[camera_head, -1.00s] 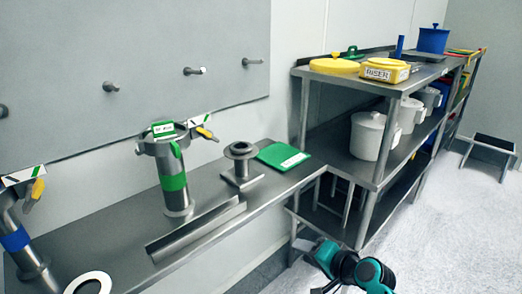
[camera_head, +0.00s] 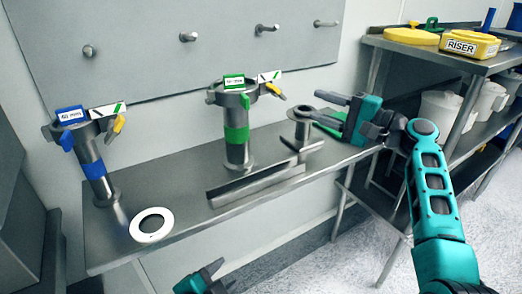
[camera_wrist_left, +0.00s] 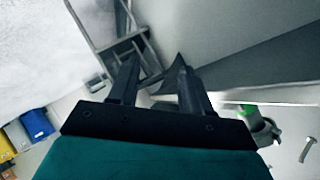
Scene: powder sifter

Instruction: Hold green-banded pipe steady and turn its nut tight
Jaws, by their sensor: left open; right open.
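The green-banded pipe (camera_head: 236,148) stands upright on the steel bench, with a grey collar, a green label and a yellow-handled fitting (camera_head: 275,91) at its top. I cannot tell which part is its nut. My right gripper (camera_head: 329,110) is open and empty, to the right of the pipe and apart from it, by the flanged spool (camera_head: 302,122). My left gripper (camera_head: 207,280) is low at the picture's bottom edge, below the bench front. In the left wrist view its fingers (camera_wrist_left: 156,85) are open and empty; a green part (camera_wrist_left: 247,111) shows at lower right.
A blue-banded pipe (camera_head: 92,169) stands at the left of the bench, near a white ring (camera_head: 152,225). A steel angle bar (camera_head: 255,184) lies in front of the green-banded pipe. A shelf rack with a yellow RISER box (camera_head: 469,44) stands at right.

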